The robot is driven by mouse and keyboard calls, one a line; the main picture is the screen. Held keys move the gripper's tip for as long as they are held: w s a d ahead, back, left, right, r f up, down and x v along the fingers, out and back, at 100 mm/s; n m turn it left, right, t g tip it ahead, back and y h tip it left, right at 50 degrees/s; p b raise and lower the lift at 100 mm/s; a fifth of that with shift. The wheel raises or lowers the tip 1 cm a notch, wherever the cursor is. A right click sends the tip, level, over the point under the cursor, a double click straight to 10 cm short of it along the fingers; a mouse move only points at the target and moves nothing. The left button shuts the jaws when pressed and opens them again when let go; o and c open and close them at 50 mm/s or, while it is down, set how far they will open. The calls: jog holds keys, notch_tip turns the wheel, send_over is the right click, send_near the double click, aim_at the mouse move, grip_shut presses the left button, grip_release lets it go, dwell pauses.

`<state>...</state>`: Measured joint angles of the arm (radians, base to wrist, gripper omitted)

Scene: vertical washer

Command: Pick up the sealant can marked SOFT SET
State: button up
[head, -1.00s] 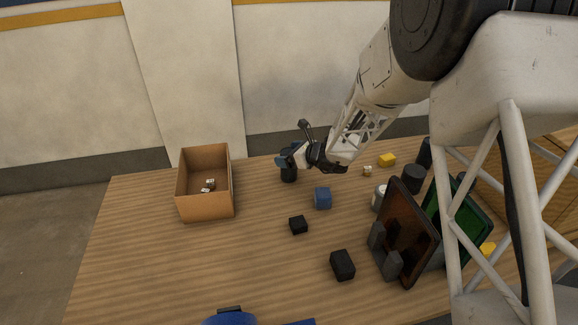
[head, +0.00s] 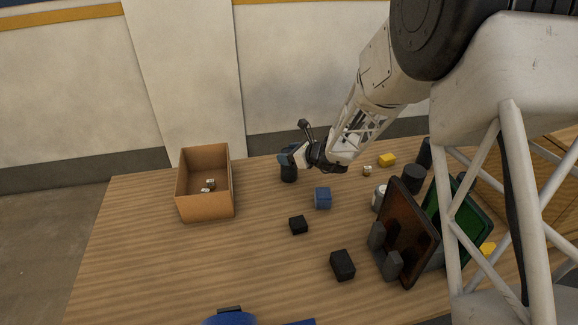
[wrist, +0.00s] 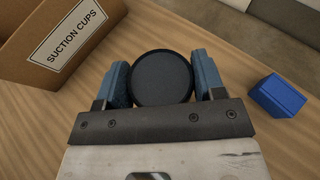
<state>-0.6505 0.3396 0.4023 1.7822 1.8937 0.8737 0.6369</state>
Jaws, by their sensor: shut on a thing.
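A dark round can (wrist: 161,78) sits between the two blue fingers of my gripper (wrist: 162,82) in the wrist view, seen from its flat black top. Its side marking is not visible, so I cannot read whether it says SOFT SET. In the head view my gripper (head: 290,158) is shut around the upper part of the dark can (head: 289,173). The can is upright, and its base appears at or very near the table.
A cardboard box (head: 206,205) labelled SUCTION CUPS in the wrist view (wrist: 68,31) stands left of the can. A blue block (head: 322,199) lies to the right.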

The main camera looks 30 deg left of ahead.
grip_shut()
jog(key=shift+r, duration=0.1)
jog(key=shift+r, duration=1.6)
jog(key=shift+s+d+r, duration=0.15)
jog(key=shift+s+d, duration=0.05)
jog(key=s+d+r, duration=0.1)
jog(key=s+d, duration=1)
jog(key=shift+r, duration=0.2)
jog(key=shift+a, duration=0.1)
